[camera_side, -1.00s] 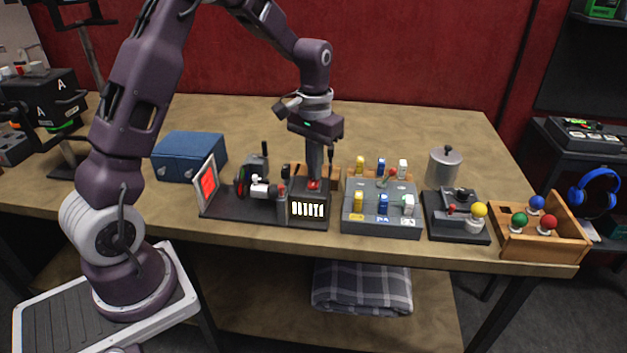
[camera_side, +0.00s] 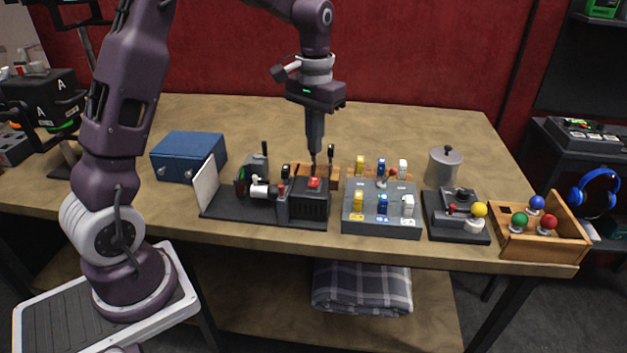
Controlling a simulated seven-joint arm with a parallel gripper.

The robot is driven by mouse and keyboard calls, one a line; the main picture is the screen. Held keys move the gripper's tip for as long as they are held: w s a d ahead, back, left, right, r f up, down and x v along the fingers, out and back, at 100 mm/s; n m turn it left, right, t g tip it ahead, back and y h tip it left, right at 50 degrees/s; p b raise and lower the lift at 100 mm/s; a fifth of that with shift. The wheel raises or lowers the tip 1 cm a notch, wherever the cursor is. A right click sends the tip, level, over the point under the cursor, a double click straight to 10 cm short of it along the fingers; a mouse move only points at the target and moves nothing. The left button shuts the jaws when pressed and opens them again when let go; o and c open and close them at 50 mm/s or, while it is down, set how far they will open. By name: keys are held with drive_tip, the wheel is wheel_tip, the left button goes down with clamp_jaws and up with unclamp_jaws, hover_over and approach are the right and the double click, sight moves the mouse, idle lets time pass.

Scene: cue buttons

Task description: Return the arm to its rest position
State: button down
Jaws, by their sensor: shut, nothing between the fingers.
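My gripper (camera_side: 314,160) points straight down in the side view. Its fingers are together and hold nothing. The fingertips are a little above and behind the red button (camera_side: 314,183), apart from it. The red button sits on top of a black box (camera_side: 311,207) at the right end of a dark device base (camera_side: 235,212). A small panel (camera_side: 205,186) on the left of this base shows a blank, pale face. The front display of the black box is dark.
A grey switch box (camera_side: 381,227) stands just right of the black box. Further right are a joystick unit (camera_side: 455,228), a metal pot (camera_side: 443,167) and a wooden tray (camera_side: 540,246) with coloured knobs. A blue box (camera_side: 187,157) stands left. The table's back (camera_side: 420,115) is clear.

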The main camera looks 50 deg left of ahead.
drive_tip(key=s+d+r+m+t, duration=0.1)
drive_tip(key=s+d+r+t, duration=0.1)
drive_tip(key=s+d+r, duration=0.65)
drive_tip(key=s+d+m+t, duration=0.2)
drive_tip(key=s+d+t, duration=0.1)
drive_tip(key=s, duration=1.3)
drive_tip(key=shift+s+d+t, duration=0.15)
drive_tip(key=shift+s+t, duration=0.15)
drive_tip(key=shift+s, duration=0.1)
